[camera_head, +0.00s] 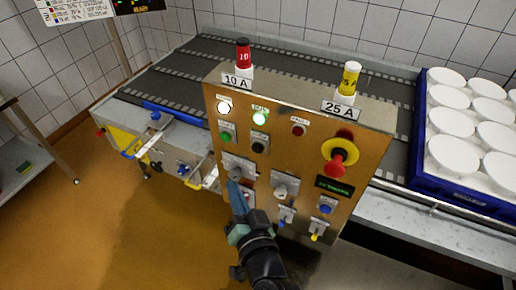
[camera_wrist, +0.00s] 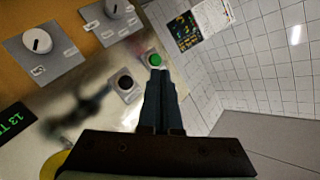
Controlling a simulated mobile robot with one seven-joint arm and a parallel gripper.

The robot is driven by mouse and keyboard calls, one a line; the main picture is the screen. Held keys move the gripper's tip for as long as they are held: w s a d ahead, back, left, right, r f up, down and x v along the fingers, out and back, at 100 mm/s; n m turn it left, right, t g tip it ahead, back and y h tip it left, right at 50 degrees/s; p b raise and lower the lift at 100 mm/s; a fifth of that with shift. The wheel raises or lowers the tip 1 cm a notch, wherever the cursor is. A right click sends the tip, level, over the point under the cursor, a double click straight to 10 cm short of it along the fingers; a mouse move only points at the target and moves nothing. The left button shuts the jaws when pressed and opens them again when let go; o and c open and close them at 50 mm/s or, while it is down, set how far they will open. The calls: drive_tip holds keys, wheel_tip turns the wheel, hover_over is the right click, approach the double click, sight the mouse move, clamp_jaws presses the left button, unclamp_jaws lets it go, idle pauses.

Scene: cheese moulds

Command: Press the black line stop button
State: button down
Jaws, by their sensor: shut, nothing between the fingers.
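The black button (camera_head: 259,144) sits on the upper part of the brass-coloured control panel (camera_head: 300,160), just right of the green button (camera_head: 226,137). In the wrist view the black button (camera_wrist: 125,83) is on its pale square plate, left of my fingertips. The green button (camera_wrist: 155,60) shows just beyond the fingertips. My gripper (camera_head: 233,176) is shut and empty, in front of the panel's left side and below both buttons in the head view. It also shows shut in the wrist view (camera_wrist: 161,76). I see no contact with the black button.
A red button (camera_head: 298,130), a red emergency stop (camera_head: 336,164) on a yellow ring, knobs and small toggles share the panel. Red (camera_head: 243,54) and yellow (camera_head: 348,78) cylinders stand on top.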

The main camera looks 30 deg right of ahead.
sight(252, 148)
drive_tip(key=w+d+b, duration=0.2)
drive_tip(key=w+d, duration=0.3)
drive_tip(key=d, duration=0.2)
drive_tip(key=shift+w+b, duration=0.25)
drive_tip(key=shift+b, duration=0.1)
idle(2.1)
drive_tip(key=shift+w+d+b, duration=0.25)
drive_tip(key=shift+d+b, duration=0.05)
drive_tip(key=shift+b, duration=0.05)
drive_tip(key=shift+w+d+b, duration=0.3)
drive_tip(key=shift+d+b, duration=0.05)
drive_tip(key=shift+d, duration=0.05)
idle(0.7)
drive_tip(key=shift+r, duration=0.1)
drive_tip(key=shift+s+a+p, duration=0.35)
drive_tip(key=shift+s+a, duration=0.25)
drive_tip(key=shift+a, duration=0.15)
drive_tip(key=shift+a, duration=0.1)
